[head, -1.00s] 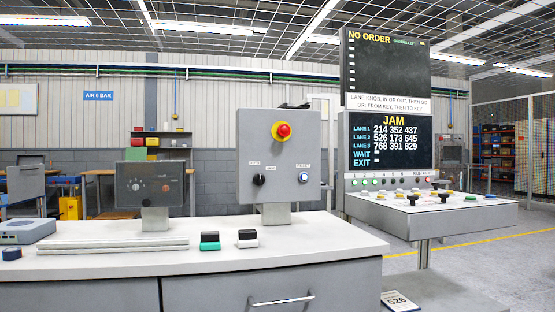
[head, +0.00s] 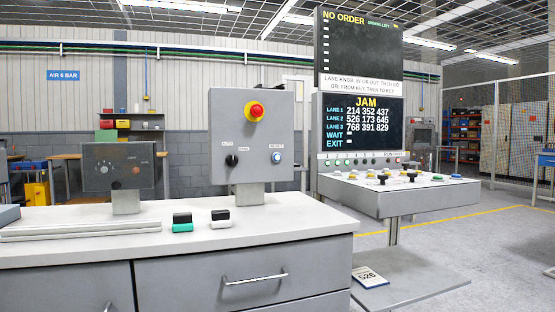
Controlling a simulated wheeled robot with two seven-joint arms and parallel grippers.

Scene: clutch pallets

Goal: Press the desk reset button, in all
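The desk reset button (head: 276,157) is a round button with a blue ring and pale centre. It sits at the lower right of the grey control box (head: 227,112) on the desk. A small label above it appears to read RESET. A red mushroom button on a yellow collar (head: 256,111) is above it, and a black selector knob (head: 231,160) is to its left. Nothing covers the reset button. Neither of my grippers shows in the head view.
The white desk (head: 300,222) with drawers carries a smaller grey box (head: 118,166) and two small stamp-like blocks (head: 182,222). To the right stands a console (head: 400,200) with knobs under a screen reading JAM (head: 361,122). Open floor lies at the right.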

